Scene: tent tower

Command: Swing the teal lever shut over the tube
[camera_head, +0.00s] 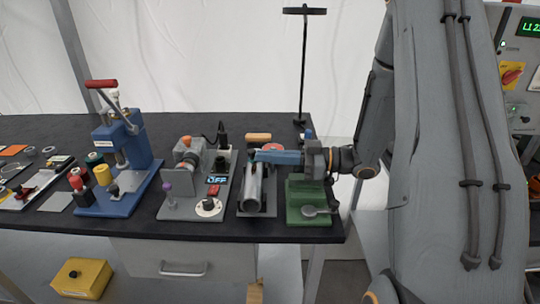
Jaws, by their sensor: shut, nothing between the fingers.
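A grey metal tube (253,190) lies lengthwise on a dark fixture base (260,213) on the black bench. My gripper (263,156) reaches in from the right, with its blue fingers shut and empty. Its fingertips are over the far end of the tube; I cannot tell whether they touch anything. The teal lever is not clearly visible. It may be hidden by the fingers, and its angle cannot be told.
Left of the fixture is a grey machine with an "OFF" display (219,180), then a blue press (123,165). A green device (307,203) stands close on the right, beneath my gripper. A wooden handle (258,137) and a black stand (303,65) are behind.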

